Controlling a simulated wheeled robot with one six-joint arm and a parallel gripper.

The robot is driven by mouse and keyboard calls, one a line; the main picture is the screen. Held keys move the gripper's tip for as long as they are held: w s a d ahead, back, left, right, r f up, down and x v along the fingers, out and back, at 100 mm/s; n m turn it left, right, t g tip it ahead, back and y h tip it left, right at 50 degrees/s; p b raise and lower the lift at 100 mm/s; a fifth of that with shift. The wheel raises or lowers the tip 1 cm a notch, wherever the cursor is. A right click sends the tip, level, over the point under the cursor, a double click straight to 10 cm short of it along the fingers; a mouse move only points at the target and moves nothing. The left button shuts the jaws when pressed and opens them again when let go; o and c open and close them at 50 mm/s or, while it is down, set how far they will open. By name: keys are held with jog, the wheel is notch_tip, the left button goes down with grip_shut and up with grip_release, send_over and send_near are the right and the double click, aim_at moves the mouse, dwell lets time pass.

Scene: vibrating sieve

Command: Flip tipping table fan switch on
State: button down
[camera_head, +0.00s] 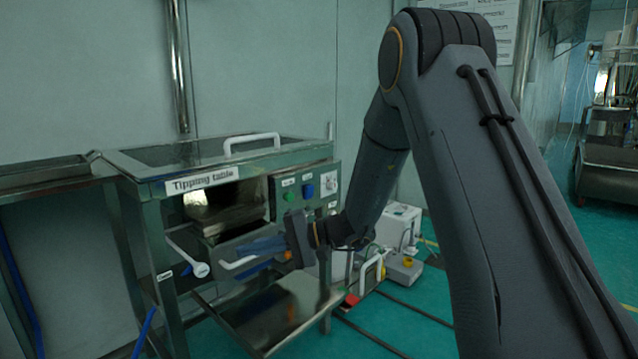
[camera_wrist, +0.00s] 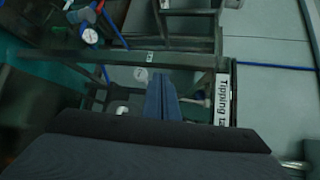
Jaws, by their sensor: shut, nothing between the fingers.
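The tipping table (camera_head: 122,171) stands left of centre in the head view, with its name label on the front top edge. Its control panel (camera_head: 333,167) is on the right of the front and carries a green button (camera_head: 290,197), a blue button (camera_head: 308,190) and a pale switch plate (camera_head: 328,184). Which control is the fan switch I cannot tell. My gripper (camera_head: 243,247) is in front of the table, left of and below the panel, apart from the controls. Its blue fingers are shut and empty.
A white lid handle (camera_head: 252,139) is on top of the table. A sloping metal chute (camera_head: 285,308) sticks out below my gripper. A white box (camera_head: 401,222) and cables lie on the green floor to the right. A bench (camera_head: 45,172) adjoins on the left.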

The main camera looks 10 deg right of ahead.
aim_at(311, 189)
jog(key=w+d+m+t+h+p, duration=0.1)
jog(key=w+d+t, duration=0.3)
jog(key=d, duration=0.5)
jog(key=w+d+m+t+h+p, duration=0.1)
jog(key=w+d+t, duration=0.4)
jog(key=d, duration=0.5)
jog(key=w+d+m+t+h+p, duration=0.1)
jog(key=w+d+m+t+p, duration=0.2)
jog(key=d, duration=0.7)
jog(key=w+m+t, duration=0.1)
jog(key=w+m, duration=0.1)
jog(key=shift+w+d+t+p, duration=0.25)
jog(key=shift+w+t+p, duration=0.05)
jog(key=x, duration=1.4)
jog(key=shift+w+f+b, duration=0.1)
jog(key=shift+b, duration=0.3)
